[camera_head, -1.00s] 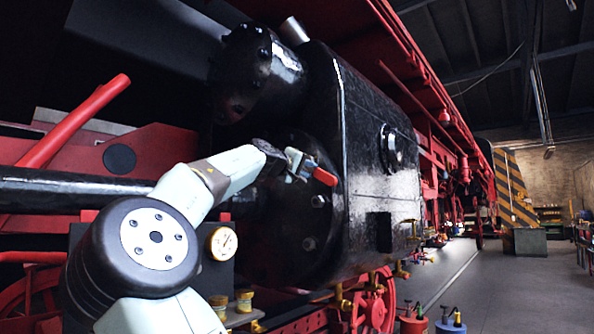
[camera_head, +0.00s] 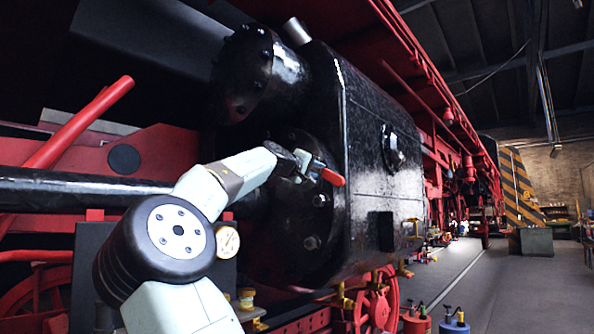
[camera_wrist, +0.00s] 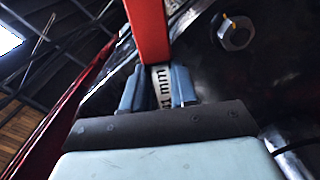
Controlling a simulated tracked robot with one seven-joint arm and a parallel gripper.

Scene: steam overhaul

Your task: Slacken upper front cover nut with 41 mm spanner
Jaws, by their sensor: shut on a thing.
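My gripper (camera_head: 308,166) is shut on the 41 mm spanner (camera_head: 332,177), which has a red handle. In the wrist view the gripper (camera_wrist: 160,88) clamps the spanner's pale shank, marked "41 mm" (camera_wrist: 163,88), and the red handle (camera_wrist: 150,30) runs up out of the picture. The gripper is in front of the upper part of the round black front cover (camera_head: 285,225). Two nuts show lower on the cover, a middle one (camera_head: 319,200) and a lower one (camera_head: 312,243). One nut (camera_wrist: 236,33) shows right of the spanner in the wrist view. The spanner's jaw and any nut at it are hidden.
The black cylinder block (camera_head: 375,150) stands right beside the gripper. A black round valve chest (camera_head: 250,75) overhangs from above. A piston-like black rod (camera_head: 80,188) runs at left. Blue and red containers (camera_head: 452,326) stand on the floor, which is open at right.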

